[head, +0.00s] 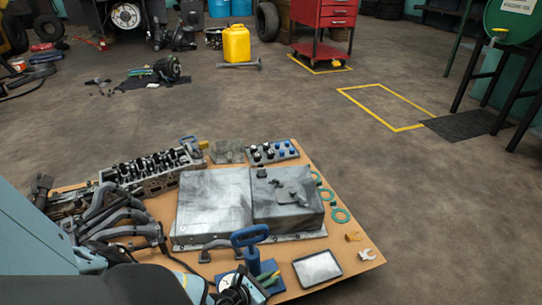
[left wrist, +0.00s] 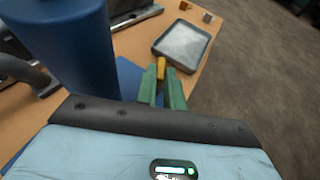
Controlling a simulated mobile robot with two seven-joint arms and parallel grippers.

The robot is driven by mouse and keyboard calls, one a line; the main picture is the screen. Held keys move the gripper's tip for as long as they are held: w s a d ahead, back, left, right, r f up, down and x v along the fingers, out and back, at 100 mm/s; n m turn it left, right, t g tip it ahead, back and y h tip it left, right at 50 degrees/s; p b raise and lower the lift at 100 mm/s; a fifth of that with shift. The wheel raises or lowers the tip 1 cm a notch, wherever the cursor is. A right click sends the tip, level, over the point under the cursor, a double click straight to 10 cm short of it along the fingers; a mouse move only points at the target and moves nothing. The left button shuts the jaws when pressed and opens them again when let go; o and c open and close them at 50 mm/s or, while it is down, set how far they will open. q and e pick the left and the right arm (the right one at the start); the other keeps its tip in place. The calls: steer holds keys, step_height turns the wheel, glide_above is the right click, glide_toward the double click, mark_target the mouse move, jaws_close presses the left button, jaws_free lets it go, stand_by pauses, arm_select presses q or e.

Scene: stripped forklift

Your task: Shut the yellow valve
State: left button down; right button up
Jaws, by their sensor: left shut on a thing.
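The yellow valve (left wrist: 161,66) shows in the left wrist view as a small yellow piece between the green fingertips. It appears to sit on a blue fixture (head: 250,239) with a tall blue body and a looped top, standing at the table's front edge. My left gripper (left wrist: 162,76) is shut on the yellow piece, its green fingers on both sides. In the head view my left gripper (head: 271,280) is low beside the fixture, and the valve is mostly hidden by it. The valve's turn angle cannot be told. My right gripper is not in view.
A metal tray (head: 318,267) lies right of the fixture. A large grey casing (head: 213,207) stands behind it, with teal rings (head: 341,215) to its right. An engine head (head: 152,171) is at the left. Open floor (head: 440,220) lies beyond the table.

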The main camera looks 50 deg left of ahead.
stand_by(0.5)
arm_select(q)
steer(key=c, duration=1.5)
jaws_free()
steer(key=p+v, duration=0.2)
steer(key=v, duration=0.4)
steer(key=shift+s+a+r+p, duration=0.15)
steer(key=shift+r+p, duration=0.05)
steer(key=shift+p, duration=0.1)
steer(key=shift+v, duration=0.75)
steer(key=shift+f, duration=0.1)
steer(key=shift+c, duration=0.4)
